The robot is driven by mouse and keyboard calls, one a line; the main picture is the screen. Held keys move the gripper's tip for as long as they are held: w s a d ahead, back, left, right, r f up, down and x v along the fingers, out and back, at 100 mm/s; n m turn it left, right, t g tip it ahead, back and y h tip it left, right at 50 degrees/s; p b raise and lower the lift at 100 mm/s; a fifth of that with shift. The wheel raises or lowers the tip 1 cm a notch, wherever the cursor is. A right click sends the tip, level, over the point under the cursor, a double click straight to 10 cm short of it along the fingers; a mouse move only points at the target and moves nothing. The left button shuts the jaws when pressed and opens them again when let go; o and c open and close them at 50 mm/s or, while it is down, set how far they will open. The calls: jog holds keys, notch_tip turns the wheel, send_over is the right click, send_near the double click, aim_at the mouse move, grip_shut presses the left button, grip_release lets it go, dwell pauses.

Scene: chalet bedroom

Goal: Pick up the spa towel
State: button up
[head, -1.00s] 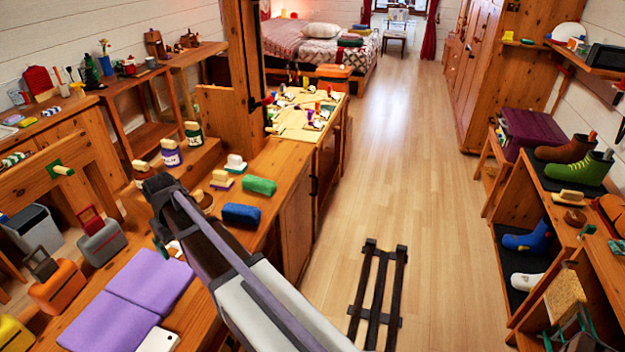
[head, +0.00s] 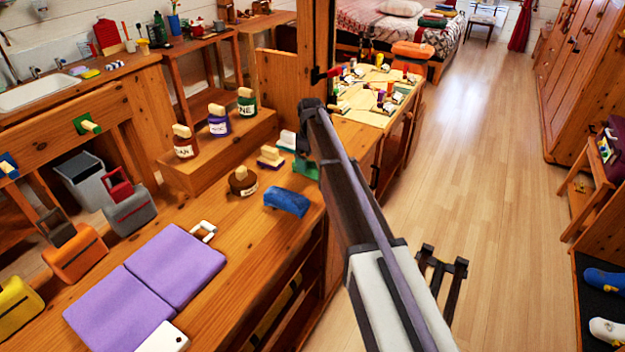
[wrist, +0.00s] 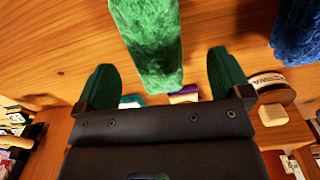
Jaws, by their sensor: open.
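A green rolled towel (wrist: 152,40) lies on the wooden counter; it also shows in the head view (head: 304,168), partly hidden behind my arm. In the wrist view it lies along the gap between the fingers of my gripper (wrist: 162,78). The green fingers are open, one on each side of it, with space between; I cannot tell their height over it. A blue rolled towel (head: 287,202) lies nearer the front and shows at the wrist view's upper right (wrist: 298,35). No label shows which roll is the spa towel. In the head view my gripper is hidden.
Several labelled bottles (head: 218,120) stand on a raised wooden step behind. A purple folded pad (head: 176,263) lies at the front left. Open floor (head: 485,130) is to the right.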

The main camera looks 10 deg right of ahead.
aim_at(311, 163)
jog(key=shift+f, duration=0.1)
notch_tip(311, 163, down, 5)
jog(key=b, duration=0.5)
jog(key=shift+w+d+f, duration=0.1)
jog(key=shift+f, duration=0.05)
jog(key=shift+r, duration=0.2)
jog(key=c, duration=1)
